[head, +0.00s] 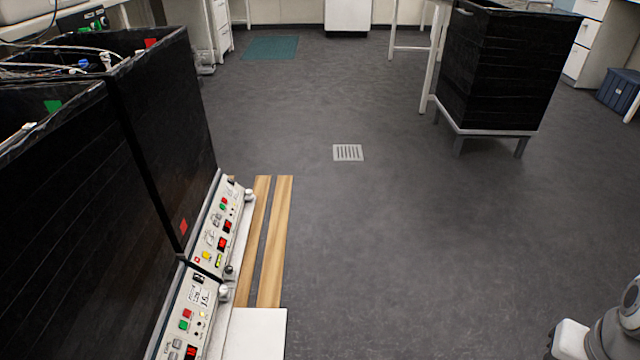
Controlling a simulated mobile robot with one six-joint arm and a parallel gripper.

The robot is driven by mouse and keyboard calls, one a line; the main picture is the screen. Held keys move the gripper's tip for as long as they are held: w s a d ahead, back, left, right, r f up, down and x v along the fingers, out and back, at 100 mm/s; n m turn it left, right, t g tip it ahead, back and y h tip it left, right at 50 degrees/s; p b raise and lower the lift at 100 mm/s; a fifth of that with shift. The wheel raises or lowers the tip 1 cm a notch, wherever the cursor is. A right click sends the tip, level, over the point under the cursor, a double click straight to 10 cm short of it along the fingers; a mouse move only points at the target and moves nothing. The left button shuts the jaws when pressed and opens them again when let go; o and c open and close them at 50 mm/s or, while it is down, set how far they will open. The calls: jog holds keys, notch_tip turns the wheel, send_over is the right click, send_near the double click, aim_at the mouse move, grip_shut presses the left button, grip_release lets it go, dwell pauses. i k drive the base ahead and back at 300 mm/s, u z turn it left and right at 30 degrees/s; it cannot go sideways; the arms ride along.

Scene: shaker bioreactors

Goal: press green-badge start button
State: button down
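Two black-walled shaker units stand side by side at the left. The near unit (60,220) has a green badge (52,106) near its top edge. The far unit (165,120) has red badges (183,226). The near unit's control panel (178,342) is at the bottom, cut off by the frame edge; it shows a green button (184,325) and a red one (190,314). The far unit's panel (200,262) has similar small buttons. Labels are too small to read. Part of my arm shows at bottom right, away from the panels; my gripper's fingers are not visible.
Wooden strips (275,240) and a white plate (255,335) lie on the floor beside the panels. Grey floor with a drain grate (348,153) is open in the middle. Another black-walled unit (503,75) stands on a frame at the back right.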

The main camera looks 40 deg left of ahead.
aim_at(183, 325)
jog(key=z, duration=0.1)
jog(key=k, duration=0.6)
jog(key=u, duration=1.55)
jog(key=i, duration=0.5)
jog(key=z, duration=0.05)
